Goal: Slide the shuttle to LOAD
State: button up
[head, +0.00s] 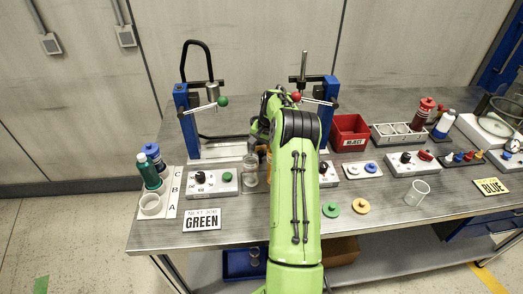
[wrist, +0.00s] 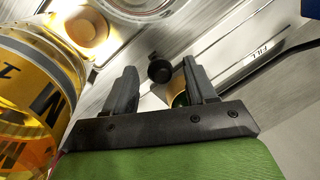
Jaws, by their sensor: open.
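My gripper (wrist: 162,82) is open in the wrist view, its two dark fingers apart. A black round knob (wrist: 160,70) shows between the fingertips, with a gap on either side; I cannot tell contact. The knob sits over a bright metal plate, which looks like the shuttle's track; the plate right of it reads FILL (wrist: 258,53). No LOAD mark is legible. A container with amber contents and a black-lettered yellow label (wrist: 38,95) fills the left of the wrist view, close to the left finger. In the head view my arm hides the shuttle and most of the gripper.
Blue pump stands (head: 186,122) flank my arm. A clear cup (head: 249,173) and a control box (head: 212,184) stand at its left. A red REJECT bin (head: 349,132) and a second clear cup (head: 417,192) are at right. A dark hose (wrist: 290,60) crosses the wrist view's right.

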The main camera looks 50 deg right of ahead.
notch_tip(320, 180, up, 16)
jog(key=s+d+p, duration=0.1)
jog(key=s+p, duration=0.1)
jog(key=p, duration=0.1)
jog(key=shift+s+f, duration=0.25)
jog(key=shift+s, duration=0.1)
jog(key=s+a+r+n+h, duration=0.15)
jog(key=a+r, duration=0.25)
jog(key=a, duration=0.4)
jog(key=s+a+r+n, duration=0.1)
jog(key=a+r+n, duration=0.25)
jog(key=a, duration=0.45)
jog(key=s+a+r+n+h, duration=0.1)
jog(key=a+r+n, duration=0.1)
jog(key=a+r, duration=0.4)
jog(key=s+a+f+n+t+y, duration=0.1)
jog(key=s+a+f+n, duration=0.1)
jog(key=s+a, duration=0.5)
jog(key=s+a+f+n+t, duration=0.2)
jog(key=s+a, duration=0.5)
jog(key=s, duration=0.4)
jog(key=shift+s+a+f+n+t+y, duration=0.25)
jog(key=shift+a+f+n+t+y, duration=0.1)
jog(key=shift+f+n, duration=0.6)
